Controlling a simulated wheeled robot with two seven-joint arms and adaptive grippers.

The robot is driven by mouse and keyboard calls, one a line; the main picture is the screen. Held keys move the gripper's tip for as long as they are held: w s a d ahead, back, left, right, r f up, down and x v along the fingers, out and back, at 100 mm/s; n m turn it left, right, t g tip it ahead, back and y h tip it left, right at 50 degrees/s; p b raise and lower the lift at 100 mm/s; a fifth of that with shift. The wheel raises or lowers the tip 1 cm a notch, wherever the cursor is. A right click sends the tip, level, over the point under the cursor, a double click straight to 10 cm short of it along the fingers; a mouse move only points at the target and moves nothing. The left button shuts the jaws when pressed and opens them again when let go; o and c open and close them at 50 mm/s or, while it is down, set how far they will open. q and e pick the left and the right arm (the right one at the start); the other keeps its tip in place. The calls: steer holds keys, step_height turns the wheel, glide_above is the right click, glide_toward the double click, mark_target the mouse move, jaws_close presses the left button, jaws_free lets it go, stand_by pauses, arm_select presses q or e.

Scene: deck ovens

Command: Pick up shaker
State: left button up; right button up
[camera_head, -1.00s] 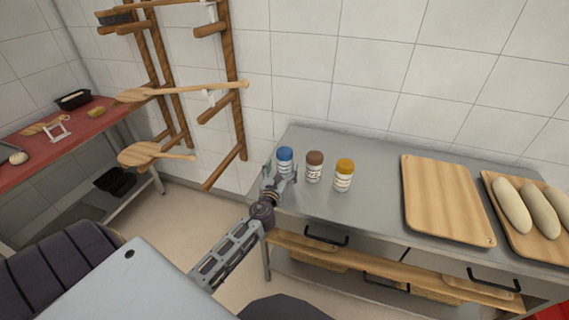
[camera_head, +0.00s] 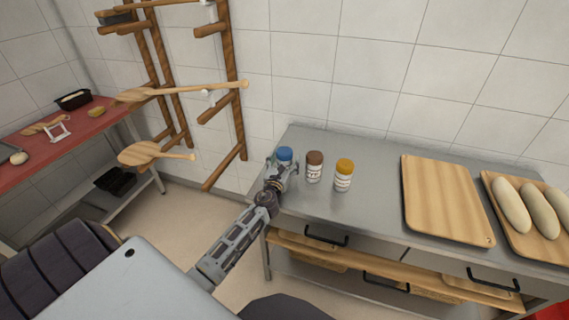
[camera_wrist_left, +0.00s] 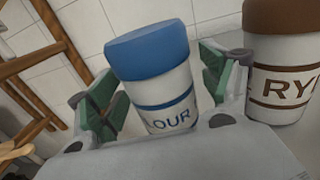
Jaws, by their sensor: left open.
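Three shakers stand in a row near the left end of the metal counter. The blue-capped shaker (camera_head: 285,154) is leftmost, and its label reads "LOUR" in the left wrist view (camera_wrist_left: 150,75). The brown-capped shaker (camera_head: 314,167) stands to its right and also shows in the left wrist view (camera_wrist_left: 285,60), with "RY" on its label. The yellow-capped shaker (camera_head: 344,176) is rightmost. My left gripper (camera_head: 281,170) is open, with its green-padded fingers (camera_wrist_left: 158,100) on either side of the blue-capped shaker. Whether a pad touches it I cannot tell. My right gripper is out of view.
The metal counter (camera_head: 375,205) is clear between the shakers and an empty wooden board (camera_head: 445,200). A second board with several dough loaves (camera_head: 540,215) lies farther right. A wooden rack (camera_head: 235,90) with peels stands left of the counter, near the wall.

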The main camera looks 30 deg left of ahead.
arm_select(q)
steer(key=c, duration=1.3)
steer(key=shift+r, duration=0.15)
